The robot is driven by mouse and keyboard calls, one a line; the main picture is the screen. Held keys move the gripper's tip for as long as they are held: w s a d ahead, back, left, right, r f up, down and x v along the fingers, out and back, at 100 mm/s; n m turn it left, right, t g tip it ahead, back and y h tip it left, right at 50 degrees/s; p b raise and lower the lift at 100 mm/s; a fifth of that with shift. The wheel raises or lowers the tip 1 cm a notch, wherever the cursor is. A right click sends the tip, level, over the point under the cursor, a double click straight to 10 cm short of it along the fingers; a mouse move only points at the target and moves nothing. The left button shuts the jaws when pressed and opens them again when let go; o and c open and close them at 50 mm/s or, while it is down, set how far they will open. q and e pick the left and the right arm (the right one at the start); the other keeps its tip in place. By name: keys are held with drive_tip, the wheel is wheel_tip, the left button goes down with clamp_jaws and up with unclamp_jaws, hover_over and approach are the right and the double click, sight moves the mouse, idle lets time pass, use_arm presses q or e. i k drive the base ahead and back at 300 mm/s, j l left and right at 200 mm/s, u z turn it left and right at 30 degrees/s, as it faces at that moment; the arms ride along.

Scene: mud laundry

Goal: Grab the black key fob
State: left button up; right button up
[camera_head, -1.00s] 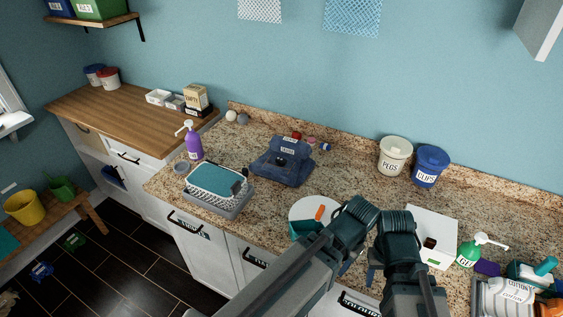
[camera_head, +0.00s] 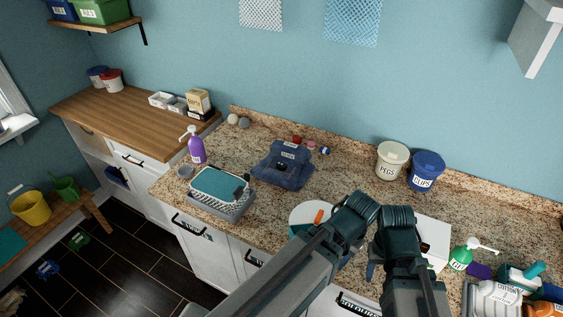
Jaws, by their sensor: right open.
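A small dark item that may be the black key fob (camera_head: 425,247) lies on the white board (camera_head: 437,232) at the right of the counter, partly hidden by my arm. Another small black item (camera_head: 239,192) lies at the right edge of the teal cloth on the wire basket. I cannot tell for sure which is the fob. My right gripper (camera_head: 358,268) is low in the middle, mostly hidden behind its own arm, open, over the counter's front edge, left of the board. My left gripper is not in view.
Folded blue denim (camera_head: 285,168) and the cloth-topped basket (camera_head: 217,205) stand on the granite counter. Pegs (camera_head: 391,162) and clips (camera_head: 426,174) tubs stand at the back; a green pump bottle (camera_head: 460,257) stands at right.

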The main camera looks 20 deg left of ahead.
sight(283, 167)
drive_tip(key=j, duration=1.4)
